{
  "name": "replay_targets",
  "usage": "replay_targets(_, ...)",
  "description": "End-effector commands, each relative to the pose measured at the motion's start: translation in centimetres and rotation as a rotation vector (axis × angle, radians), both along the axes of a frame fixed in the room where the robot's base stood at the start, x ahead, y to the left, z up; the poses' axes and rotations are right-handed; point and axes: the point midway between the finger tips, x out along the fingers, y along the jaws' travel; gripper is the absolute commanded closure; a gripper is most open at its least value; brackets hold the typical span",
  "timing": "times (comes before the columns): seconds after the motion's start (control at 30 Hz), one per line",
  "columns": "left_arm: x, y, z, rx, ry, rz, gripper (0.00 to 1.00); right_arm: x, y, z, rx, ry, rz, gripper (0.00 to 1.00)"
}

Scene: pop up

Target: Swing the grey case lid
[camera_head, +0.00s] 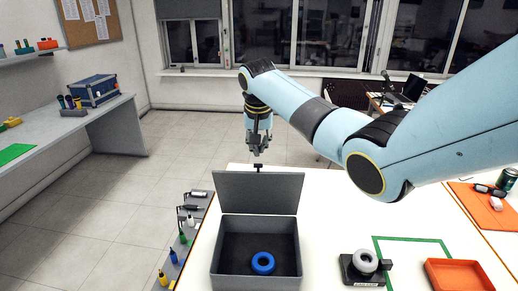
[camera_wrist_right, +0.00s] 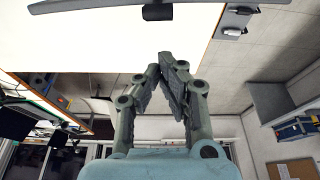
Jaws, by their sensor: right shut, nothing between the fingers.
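The grey case (camera_head: 256,255) stands on the white table, with its grey lid (camera_head: 258,192) raised about upright at the back edge. A blue ring (camera_head: 262,263) lies inside on the dark floor of the case. My right gripper (camera_head: 259,152) is shut and empty, pointing down just above and behind the top edge of the lid, near a small black tab (camera_head: 258,167). In the right wrist view my shut fingers (camera_wrist_right: 167,60) show below the lid's grey edge (camera_wrist_right: 100,6) and its black tab (camera_wrist_right: 158,12), apart from them. My left gripper is not in view.
White table between case and block is clear.

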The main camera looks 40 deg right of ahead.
Motion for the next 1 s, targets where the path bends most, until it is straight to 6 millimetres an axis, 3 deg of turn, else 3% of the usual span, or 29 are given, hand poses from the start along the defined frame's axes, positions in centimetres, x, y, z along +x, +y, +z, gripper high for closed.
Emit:
replay_targets(0.63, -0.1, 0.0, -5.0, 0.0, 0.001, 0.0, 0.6, 4.3, -3.9, 0.2, 0.0, 0.0, -0.002, 1.0)
replay_targets(1.0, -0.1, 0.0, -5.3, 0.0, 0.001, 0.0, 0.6, 4.8, -4.3, 0.7, 0.001, -0.001, 0.0, 1.0)
